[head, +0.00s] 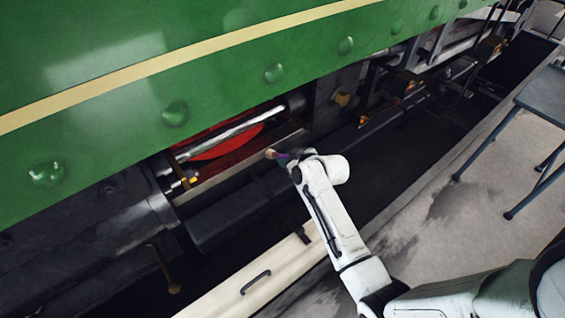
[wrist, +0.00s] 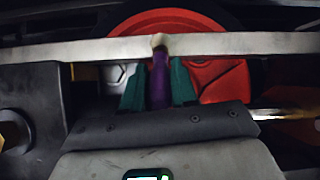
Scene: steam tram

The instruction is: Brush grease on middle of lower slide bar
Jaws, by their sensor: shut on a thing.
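My gripper (wrist: 158,80) has its two green fingers shut on the purple handle of a brush (wrist: 160,92). The brush's pale tip lies over the middle stretch of a long pale metal slide bar (wrist: 235,43) in the wrist view. Whether the tip touches the bar I cannot tell. In the head view my gripper (head: 294,156) is at the tram's side, with the brush (head: 282,156) pointing left towards the lower slide bar (head: 225,178). No grease can be made out on the bar.
A red wheel (wrist: 215,75) sits behind the bar. A shiny rod (head: 235,127) runs above it. The green tram side panel (head: 230,75) overhangs from above. A cream board with a handle (head: 250,285) lies below, and a dark stool (head: 545,100) stands at the right.

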